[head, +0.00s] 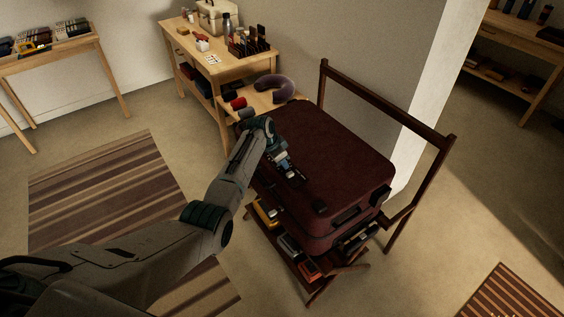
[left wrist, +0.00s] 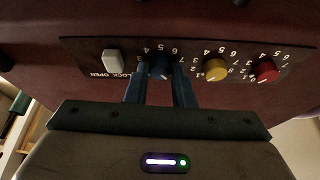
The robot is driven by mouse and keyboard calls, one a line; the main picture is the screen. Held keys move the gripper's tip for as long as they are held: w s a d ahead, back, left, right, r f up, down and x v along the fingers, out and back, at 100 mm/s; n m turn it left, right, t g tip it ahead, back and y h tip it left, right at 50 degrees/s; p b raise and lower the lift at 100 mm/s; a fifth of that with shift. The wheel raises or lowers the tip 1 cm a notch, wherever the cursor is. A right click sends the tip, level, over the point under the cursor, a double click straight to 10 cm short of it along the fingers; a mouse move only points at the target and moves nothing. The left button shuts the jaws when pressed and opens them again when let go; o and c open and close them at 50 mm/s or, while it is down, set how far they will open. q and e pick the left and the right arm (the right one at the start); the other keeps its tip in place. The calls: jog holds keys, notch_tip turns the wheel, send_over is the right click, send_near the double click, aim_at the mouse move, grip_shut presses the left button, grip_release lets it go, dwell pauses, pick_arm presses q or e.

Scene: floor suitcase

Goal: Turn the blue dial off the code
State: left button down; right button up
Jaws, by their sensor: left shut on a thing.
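A dark red suitcase (head: 325,155) lies shut on a wooden rack. The left wrist view shows its black lock panel (left wrist: 85,47) with a grey latch slider (left wrist: 113,61) beside the words LOCK OPEN, a blue dial (left wrist: 160,68), a yellow dial (left wrist: 216,70) and a red dial (left wrist: 264,71). My left gripper (left wrist: 160,76) is shut on the blue dial, one finger on each side of it. In the head view my left gripper (head: 285,165) is at the suitcase's left side; the dials are too small to read there. My right gripper is not in view.
The wooden luggage rack (head: 388,100) has a tall rail behind the suitcase and a lower shelf with several small items. A small table with a purple neck pillow (head: 275,87) stands close behind. Striped rugs (head: 105,185) lie on open floor.

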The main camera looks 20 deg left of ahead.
pick_arm(q)
jog(key=shift+m, duration=0.5)
jog(key=c, duration=1.2)
grip_release()
jog(key=shift+c, duration=0.2)
jog(key=b+v, duration=0.1)
jog(key=v, duration=0.9)
jog(key=shift+a+r, duration=0.25)
jog(key=shift+r, duration=0.15)
jog(key=shift+w, duration=0.1)
